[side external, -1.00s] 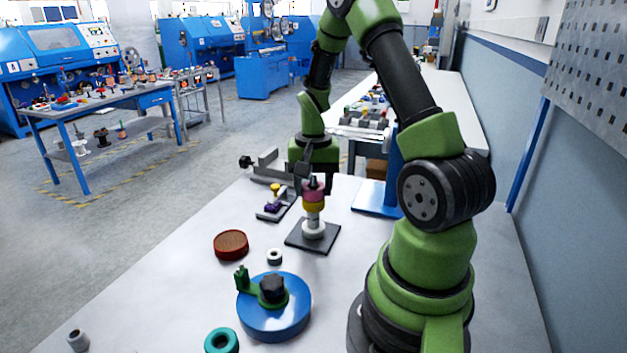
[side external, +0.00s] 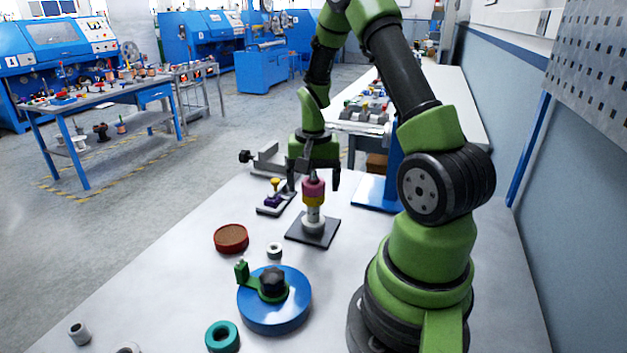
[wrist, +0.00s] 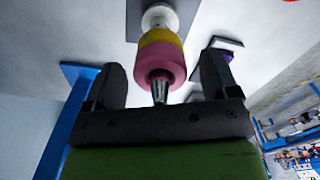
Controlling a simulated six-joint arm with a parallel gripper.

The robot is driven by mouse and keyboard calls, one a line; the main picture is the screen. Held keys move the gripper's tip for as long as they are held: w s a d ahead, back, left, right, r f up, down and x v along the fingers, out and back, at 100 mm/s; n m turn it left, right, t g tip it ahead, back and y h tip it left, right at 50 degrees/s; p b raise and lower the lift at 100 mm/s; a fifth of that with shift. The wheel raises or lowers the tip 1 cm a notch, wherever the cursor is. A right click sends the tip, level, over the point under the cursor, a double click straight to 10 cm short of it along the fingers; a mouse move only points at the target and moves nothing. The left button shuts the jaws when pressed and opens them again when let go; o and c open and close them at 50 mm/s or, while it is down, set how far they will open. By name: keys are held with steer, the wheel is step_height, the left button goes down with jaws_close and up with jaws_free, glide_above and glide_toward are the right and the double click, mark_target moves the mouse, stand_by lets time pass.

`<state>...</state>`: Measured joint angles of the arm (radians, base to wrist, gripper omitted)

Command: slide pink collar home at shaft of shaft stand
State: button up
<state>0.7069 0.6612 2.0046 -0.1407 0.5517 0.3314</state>
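The pink collar (side external: 313,188) sits around the shaft of the shaft stand, directly on top of a yellow collar (side external: 314,201). The shaft stand's dark square base (side external: 300,236) lies on the bench, with a white lower part (side external: 313,227) above it. In the wrist view the pink collar (wrist: 160,65) touches the yellow collar (wrist: 159,37), and the bare metal shaft tip (wrist: 159,90) sticks out of it. My gripper (side external: 314,182) is open around the upper stand; in the wrist view its fingers (wrist: 161,75) are apart on both sides of the pink collar, with gaps.
A small stand with purple and yellow parts (side external: 276,198) is left of the shaft stand. A brown-red disc (side external: 231,239), a white ring (side external: 274,250), a blue drum with green arm (side external: 283,318) and a teal ring (side external: 222,337) lie nearer. A blue post stands behind.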

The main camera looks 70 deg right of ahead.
step_height(320, 180, up, 10)
steer(key=shift+f, duration=0.1)
stand_by(0.4)
steer(key=a+r+n+t, duration=0.45)
steer(key=a+r, duration=0.45)
steer(key=a, duration=0.4)
steer(key=s+a+r+n+t+y, duration=0.2)
steer(key=s+a+n, duration=0.3)
steer(key=s+a, duration=0.3)
steer(key=shift+a+t, duration=0.35)
stand_by(1.1)
